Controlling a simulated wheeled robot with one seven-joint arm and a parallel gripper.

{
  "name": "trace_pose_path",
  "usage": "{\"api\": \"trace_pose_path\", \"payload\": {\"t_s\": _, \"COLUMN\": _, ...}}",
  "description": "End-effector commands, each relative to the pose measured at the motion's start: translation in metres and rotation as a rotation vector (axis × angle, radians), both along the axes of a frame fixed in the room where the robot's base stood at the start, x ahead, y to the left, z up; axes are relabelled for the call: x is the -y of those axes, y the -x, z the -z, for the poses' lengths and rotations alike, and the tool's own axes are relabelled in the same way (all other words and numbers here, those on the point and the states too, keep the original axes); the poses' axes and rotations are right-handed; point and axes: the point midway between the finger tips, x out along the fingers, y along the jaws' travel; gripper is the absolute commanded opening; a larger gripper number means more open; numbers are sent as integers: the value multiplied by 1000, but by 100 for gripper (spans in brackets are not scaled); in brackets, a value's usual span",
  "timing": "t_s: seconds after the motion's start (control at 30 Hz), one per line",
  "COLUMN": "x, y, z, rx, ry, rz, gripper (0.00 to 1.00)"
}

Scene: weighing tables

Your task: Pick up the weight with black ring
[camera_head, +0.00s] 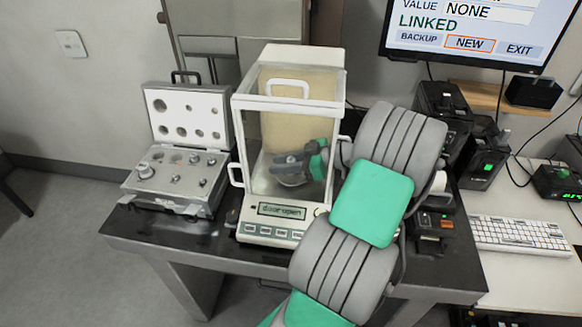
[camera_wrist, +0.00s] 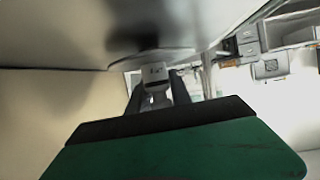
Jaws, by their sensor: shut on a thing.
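My gripper (camera_head: 283,164) reaches through the right side of the balance (camera_head: 270,230) into its glass chamber, low above the weighing pan (camera_head: 293,181). In the wrist view, my gripper (camera_wrist: 157,98) is shut on a small pale metal weight (camera_wrist: 155,73) between its dark fingers. I cannot make out a black ring on it, and in the head view it is too small and hidden to tell. I cannot tell whether the weight touches the pan. The balance display reads "door open".
An open weight case (camera_head: 165,200) with several weights stands left of the balance on the dark table (camera_head: 200,258). A monitor (camera_head: 470,30) shows "VALUE NONE" and "LINKED". Black devices (camera_head: 440,110) and a keyboard (camera_head: 518,234) are at right. The chamber walls surround my gripper closely.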

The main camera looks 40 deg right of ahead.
Motion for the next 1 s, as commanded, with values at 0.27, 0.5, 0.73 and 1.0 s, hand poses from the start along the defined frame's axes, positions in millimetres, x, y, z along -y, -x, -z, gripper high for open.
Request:
{"api": "trace_pose_path", "payload": {"t_s": 0.27, "x": 0, "y": 0, "z": 0, "rx": 0, "ry": 0, "rz": 0, "gripper": 0}}
{"api": "trace_pose_path", "payload": {"t_s": 0.5, "x": 0, "y": 0, "z": 0, "rx": -1, "ry": -1, "rz": 0, "gripper": 0}}
{"api": "trace_pose_path", "payload": {"t_s": 0.73, "x": 0, "y": 0, "z": 0, "rx": 0, "ry": 0, "rz": 0, "gripper": 0}}
{"api": "trace_pose_path", "payload": {"t_s": 1.0, "x": 1, "y": 0, "z": -15, "rx": 0, "ry": 0, "rz": -11, "gripper": 0}}
